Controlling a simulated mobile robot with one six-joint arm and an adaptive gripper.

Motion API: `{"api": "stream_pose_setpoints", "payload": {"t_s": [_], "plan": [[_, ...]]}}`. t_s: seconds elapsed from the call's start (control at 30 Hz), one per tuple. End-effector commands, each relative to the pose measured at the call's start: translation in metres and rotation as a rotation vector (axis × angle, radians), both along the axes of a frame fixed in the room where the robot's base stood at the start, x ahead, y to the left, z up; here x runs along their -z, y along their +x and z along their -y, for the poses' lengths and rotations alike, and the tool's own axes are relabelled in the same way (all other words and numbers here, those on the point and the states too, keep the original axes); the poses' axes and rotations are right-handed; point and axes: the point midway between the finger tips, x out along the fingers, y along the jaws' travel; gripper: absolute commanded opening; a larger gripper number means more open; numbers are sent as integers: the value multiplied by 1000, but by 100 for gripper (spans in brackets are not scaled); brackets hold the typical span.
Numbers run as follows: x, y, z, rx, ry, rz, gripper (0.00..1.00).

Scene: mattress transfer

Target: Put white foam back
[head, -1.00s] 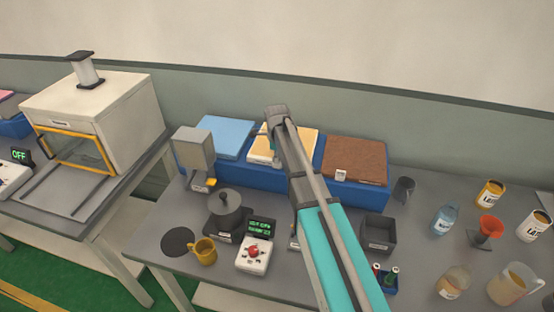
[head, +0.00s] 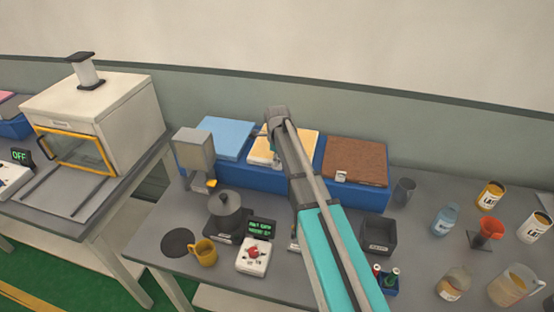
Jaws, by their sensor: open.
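A pale cream-white foam slab (head: 308,143) lies in the middle section of the long blue holder (head: 240,176) at the back of the table. A light blue slab (head: 224,138) is to its left and a brown slab (head: 355,162) to its right. My gripper (head: 267,145) is open over the left part of the pale slab. My arm hides the slab's middle, and I cannot tell whether the fingers touch it.
A grey dispenser (head: 194,152) stands at the holder's left end. In front are a dark pot (head: 228,212), a yellow mug (head: 205,252), a control box (head: 254,257) and a dark bin (head: 379,234). Cans, bottles and jugs crowd the right. A white oven (head: 95,115) stands left.

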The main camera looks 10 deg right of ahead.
Motion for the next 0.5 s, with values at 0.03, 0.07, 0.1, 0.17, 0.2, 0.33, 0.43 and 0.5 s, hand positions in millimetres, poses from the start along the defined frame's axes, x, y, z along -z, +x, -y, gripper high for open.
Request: {"api": "stream_pose_setpoints", "payload": {"t_s": [0.03,0.07,0.1,0.17,0.2,0.33,0.43,0.5], "plan": [[-3,0,0,0,0,0,44],[-4,0,0,0,0,0,44],[-6,0,0,0,0,0,44],[-9,0,0,0,0,0,44],[-11,0,0,0,0,0,44],[-21,0,0,0,0,0,44],[-29,0,0,1,0,0,44],[-35,0,0,1,0,0,44]]}}
